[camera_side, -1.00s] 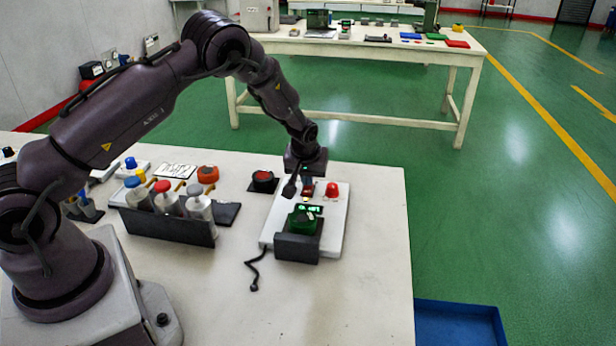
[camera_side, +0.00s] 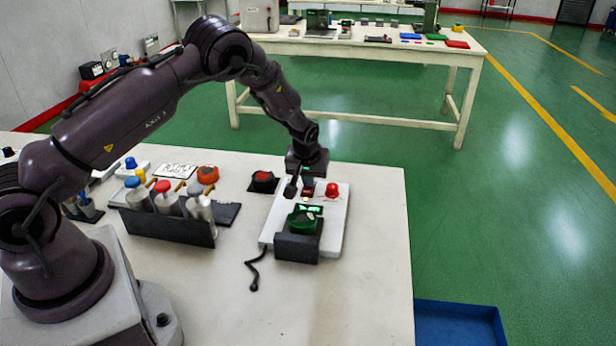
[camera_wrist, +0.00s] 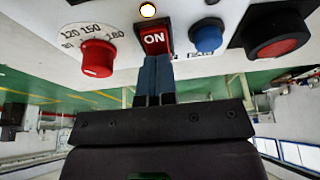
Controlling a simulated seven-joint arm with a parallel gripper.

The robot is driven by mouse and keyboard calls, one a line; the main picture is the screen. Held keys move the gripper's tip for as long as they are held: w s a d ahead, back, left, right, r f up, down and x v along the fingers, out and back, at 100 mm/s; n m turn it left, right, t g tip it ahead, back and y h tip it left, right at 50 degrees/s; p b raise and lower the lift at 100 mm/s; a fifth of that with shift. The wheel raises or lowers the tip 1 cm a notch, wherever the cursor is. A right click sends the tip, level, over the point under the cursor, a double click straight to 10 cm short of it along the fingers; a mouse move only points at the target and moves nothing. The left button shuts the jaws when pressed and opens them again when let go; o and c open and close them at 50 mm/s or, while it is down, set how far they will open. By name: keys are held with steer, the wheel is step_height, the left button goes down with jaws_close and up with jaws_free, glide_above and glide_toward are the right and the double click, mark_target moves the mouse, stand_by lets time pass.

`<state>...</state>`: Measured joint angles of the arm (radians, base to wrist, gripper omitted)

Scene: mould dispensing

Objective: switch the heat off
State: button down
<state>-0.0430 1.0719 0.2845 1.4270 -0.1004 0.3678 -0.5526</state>
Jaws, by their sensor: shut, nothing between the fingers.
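The heater is a white unit (camera_side: 333,215) on the table in the side view. Its red rocker switch (camera_wrist: 154,38), marked ON, is at the top centre of the wrist view, with a lit amber lamp (camera_wrist: 147,10) by it. A red dial knob (camera_wrist: 97,58) with temperature numbers sits to its left; it also shows in the side view (camera_side: 332,189). My gripper (camera_wrist: 154,92) is shut and empty. Its fingertips are at the switch's lower edge in the wrist view; I cannot tell whether they touch.
A blue knob (camera_wrist: 207,38) and a black block with a red top (camera_wrist: 275,40) lie to the right of the switch. A green mould (camera_side: 303,221) sits in a dark holder (camera_side: 297,248) on the heater. A dark rack (camera_side: 168,226) of bottles stands to the left.

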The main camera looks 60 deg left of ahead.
mark_target(307, 192)
steer(key=shift+w+a+f, duration=0.1)
steer(key=shift+a+f, duration=0.25)
steer(key=shift+a, duration=0.05)
steer(key=shift+s+d+f, duration=0.1)
steer(key=shift+s+d, duration=0.05)
steer(key=shift+s, duration=0.05)
steer(key=shift+s+d, duration=0.15)
steer(key=shift+s+d+f, duration=0.1)
steer(key=shift+s+d, duration=0.3)
steer(key=shift+d, duration=0.3)
step_height(307, 192, up, 5)
steer(key=shift+d, duration=0.1)
steer(key=v, duration=0.9)
steer(key=shift+s+r, duration=0.2)
steer(key=shift+r, duration=0.15)
